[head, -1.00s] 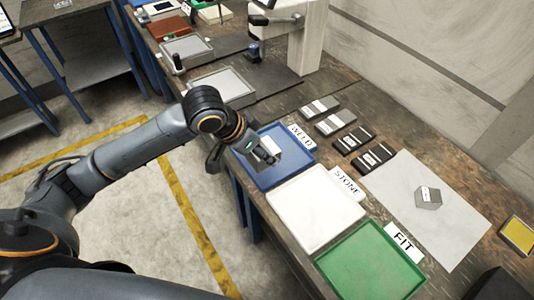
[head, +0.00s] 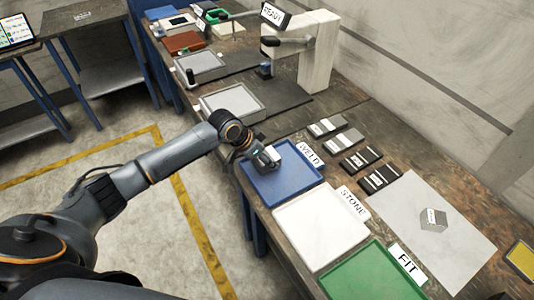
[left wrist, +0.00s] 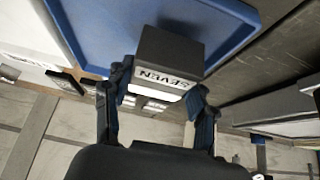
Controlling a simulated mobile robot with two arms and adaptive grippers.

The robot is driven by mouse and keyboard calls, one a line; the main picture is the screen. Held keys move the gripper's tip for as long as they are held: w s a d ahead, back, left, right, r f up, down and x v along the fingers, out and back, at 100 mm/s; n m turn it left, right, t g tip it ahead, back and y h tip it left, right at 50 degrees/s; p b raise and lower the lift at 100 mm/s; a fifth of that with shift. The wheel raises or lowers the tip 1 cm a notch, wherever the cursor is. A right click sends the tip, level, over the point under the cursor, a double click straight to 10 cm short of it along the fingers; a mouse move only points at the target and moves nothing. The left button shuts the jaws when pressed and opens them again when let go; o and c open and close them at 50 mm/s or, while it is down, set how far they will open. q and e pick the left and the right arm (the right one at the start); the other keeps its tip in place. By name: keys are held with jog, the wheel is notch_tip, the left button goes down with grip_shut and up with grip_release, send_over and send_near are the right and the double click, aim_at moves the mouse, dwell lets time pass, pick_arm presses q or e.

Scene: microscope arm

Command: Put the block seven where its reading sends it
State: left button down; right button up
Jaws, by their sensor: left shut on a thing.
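Block seven (left wrist: 168,62) is a dark grey block with a white label reading SEVEN, seen in the left wrist view. My left gripper (head: 264,160) is shut on it, with a finger on either side. In the head view the gripper is at the far left corner of the blue WELD tray (head: 283,188), and the block is mostly hidden there. I cannot tell whether the block touches the tray. The white STONE tray (head: 318,228) and the green FIT tray (head: 370,278) look empty. A microscope stand (head: 318,55) with a READY display (head: 275,14) is farther back. My right gripper is not in view.
Several dark and grey labelled blocks (head: 355,162) lie right of the trays. A grey labelled block (head: 433,220) sits on a pale sheet (head: 455,250). A grey tray (head: 232,103) lies on the bench behind the blue tray. A yellow pad (head: 521,259) is at right.

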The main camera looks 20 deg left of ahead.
pick_arm(q)
jog(key=shift+f, duration=0.85)
jog(key=c, duration=0.8)
grip_release()
jog(key=shift+s+f, duration=0.1)
jog(key=shift+f, duration=0.2)
jog(key=shift+c, duration=0.2)
jog(key=o, duration=0.4)
jog(key=shift+r, duration=0.1)
jog(key=v, duration=1.2)
jog(key=shift+b, duration=0.35)
jog(key=shift+d, duration=0.1)
